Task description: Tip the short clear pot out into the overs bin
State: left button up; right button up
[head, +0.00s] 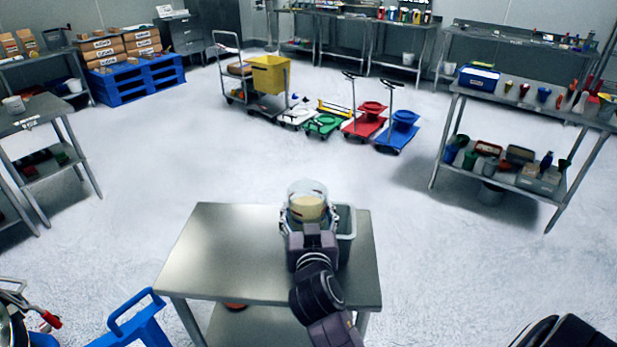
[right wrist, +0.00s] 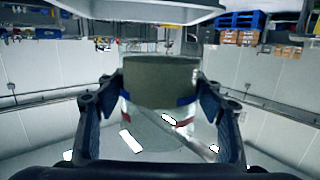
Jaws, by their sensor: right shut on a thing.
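The short clear pot (head: 307,206) holds pale cream powder and is roughly upright above the small table. My right gripper (head: 309,222) is shut around its sides. In the right wrist view, which is upside down, the pot (right wrist: 160,110) sits between the two fingers (right wrist: 160,115), its powder toward the top of the picture. A grey bin (head: 347,222) stands on the table, just right of and partly behind the gripper. The pot and gripper hide much of it. A pale rim (right wrist: 130,12), likely the bin's, crosses the top of the wrist view. My left gripper is not in view.
The steel table (head: 225,250) is bare on its left side. A blue step stool (head: 135,325) stands at the lower left. A shelved bench (head: 530,105) with many items is at the right. Dollies and a yellow tub (head: 268,75) are further back, with open floor between.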

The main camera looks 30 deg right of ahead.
aim_at(308, 189)
jog(key=r, duration=0.1)
jog(key=w+d+r, duration=0.1)
jog(key=w+r, duration=0.1)
jog(key=shift+d+m+g+h+p, duration=0.25)
jog(key=shift+m+g+h+p, duration=0.05)
jog(key=shift+h+p, duration=0.1)
jog(key=shift+w+d+r, duration=0.1)
jog(key=shift+w+r, duration=0.1)
jog(key=shift+p, duration=0.35)
jog(key=shift+f+p, duration=0.1)
jog(key=shift+p, duration=0.2)
jog(key=shift+s+a+f+m+g+y+p, duration=0.1)
jog(key=shift+a+f+m+g+y+p, duration=0.15)
jog(key=shift+f+p, duration=0.25)
jog(key=shift+s+a+f+m+g+y+p, duration=0.1)
jog(key=shift+f+m+g+y+p, duration=0.05)
jog(key=shift+f+m+g+p, duration=0.25)
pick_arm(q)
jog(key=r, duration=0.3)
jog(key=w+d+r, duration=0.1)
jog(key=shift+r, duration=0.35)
